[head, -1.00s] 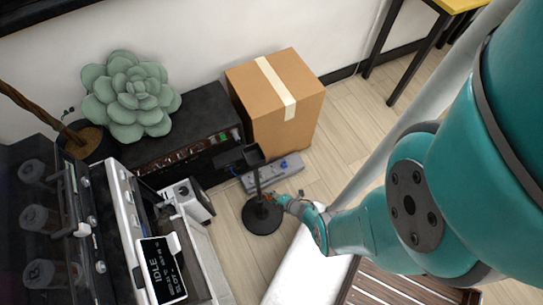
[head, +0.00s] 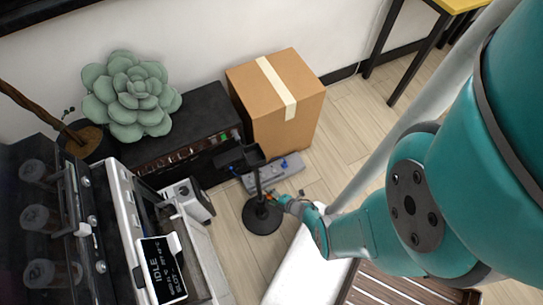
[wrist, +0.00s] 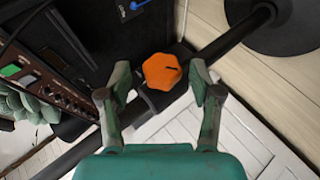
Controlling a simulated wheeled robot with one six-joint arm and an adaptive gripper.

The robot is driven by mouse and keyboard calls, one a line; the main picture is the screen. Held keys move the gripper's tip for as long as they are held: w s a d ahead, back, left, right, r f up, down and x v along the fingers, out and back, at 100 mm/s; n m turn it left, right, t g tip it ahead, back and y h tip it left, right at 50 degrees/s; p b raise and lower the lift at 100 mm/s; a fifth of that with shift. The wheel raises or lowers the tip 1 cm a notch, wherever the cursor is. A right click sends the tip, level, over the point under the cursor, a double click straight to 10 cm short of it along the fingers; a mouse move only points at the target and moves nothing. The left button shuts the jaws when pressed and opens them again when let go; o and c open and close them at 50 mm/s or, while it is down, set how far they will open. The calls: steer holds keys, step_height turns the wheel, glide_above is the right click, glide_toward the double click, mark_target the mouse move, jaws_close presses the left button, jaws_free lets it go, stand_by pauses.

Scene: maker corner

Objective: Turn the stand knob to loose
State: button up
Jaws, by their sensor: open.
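The black stand has a round base (head: 262,215) on the floor and an upright pole with a dark head on top. In the wrist view its dark pole (wrist: 228,39) runs diagonally. The orange faceted knob (wrist: 162,71) sits on the pole, with a short dark mark on its face toward the right. My gripper (wrist: 160,82) is open, one finger on each side of the knob, with visible gaps. In the head view my gripper (head: 273,198) is beside the pole, just above the base.
A cardboard box (head: 258,98) and a grey power strip (head: 273,175) lie behind the stand. A black cabinet (head: 190,135) stands behind left, and a machine with an IDLE screen (head: 162,268) at the left. A slatted wooden surface (head: 385,288) is at the lower right.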

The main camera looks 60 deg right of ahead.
steer(key=shift+r, duration=4.85)
steer(key=w+d+r+m+h, duration=0.2)
steer(key=d+r+m+h, duration=0.25)
steer(key=d+m, duration=0.45)
steer(key=m+g+y, duration=0.4)
steer(key=m+g, duration=0.5)
steer(key=m, duration=2)
glide_toward(271, 197)
steer(key=shift+w+d+x, duration=0.1)
steer(key=shift+w+x, duration=0.05)
steer(key=shift+x, duration=2.5)
steer(key=shift+w+d+x, duration=0.1)
steer(key=shift+x, duration=2.55)
steer(key=shift+r, duration=0.1)
